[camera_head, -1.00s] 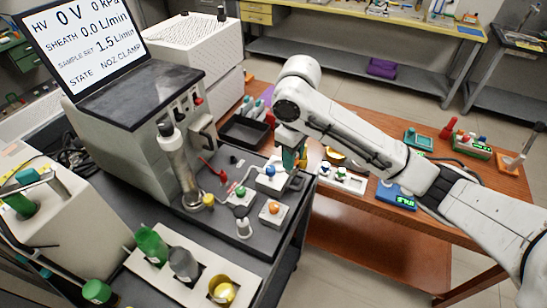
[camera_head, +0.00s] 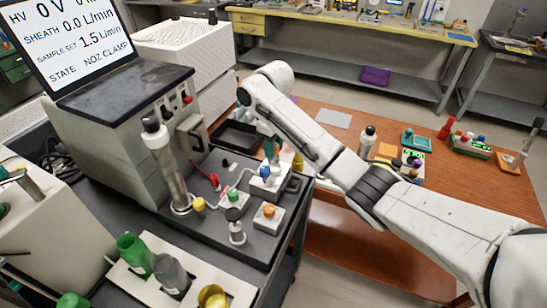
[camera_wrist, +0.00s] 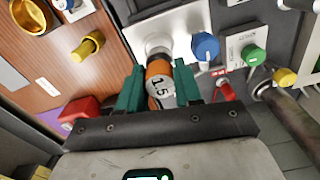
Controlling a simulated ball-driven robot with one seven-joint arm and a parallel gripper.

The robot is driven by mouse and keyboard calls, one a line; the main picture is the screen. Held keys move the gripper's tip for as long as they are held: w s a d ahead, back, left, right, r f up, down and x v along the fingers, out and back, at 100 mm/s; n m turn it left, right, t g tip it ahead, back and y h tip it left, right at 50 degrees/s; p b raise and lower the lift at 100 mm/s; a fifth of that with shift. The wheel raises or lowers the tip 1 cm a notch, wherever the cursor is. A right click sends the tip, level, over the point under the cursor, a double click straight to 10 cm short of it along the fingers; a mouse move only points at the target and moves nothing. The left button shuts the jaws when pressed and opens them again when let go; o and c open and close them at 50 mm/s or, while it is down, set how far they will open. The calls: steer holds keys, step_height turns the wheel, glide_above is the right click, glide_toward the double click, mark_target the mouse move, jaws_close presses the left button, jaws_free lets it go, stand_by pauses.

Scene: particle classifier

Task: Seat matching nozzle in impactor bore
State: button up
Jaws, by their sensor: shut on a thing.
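My gripper (camera_head: 270,150) is over the machine's deck, beside the white block (camera_head: 264,184) with the blue knob (camera_head: 265,170). In the wrist view its teal fingers (camera_wrist: 160,84) are shut on an orange nozzle (camera_wrist: 158,68) whose silver end is marked 1.5. The nozzle's far end points toward the pale block (camera_wrist: 175,20) beside the blue knob. The fingers and nozzle hide the bore, so I cannot tell whether the nozzle is above it or in it. The screen (camera_head: 80,40) reads sample set 1.5 L/min and state NOZ CLAMP.
A black tray (camera_head: 239,135) lies behind. The wooden table (camera_head: 330,220) at the right holds bottles and instruments. Bottles and a gold cup stand in front.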

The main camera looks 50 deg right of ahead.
steer(key=shift+w+d+f, duration=0.15)
steer(key=shift+f, duration=0.1)
steer(key=shift+f+p, duration=0.5)
steer(key=shift+f, duration=1.05)
steer(key=shift+f, duration=0.2)
steer(key=o, duration=1.1)
steer(key=shift+r, duration=0.1)
step_height(320, 180, up, 12)
steer(key=shift+r+p, duration=0.15)
steer(key=shift+p, duration=0.75)
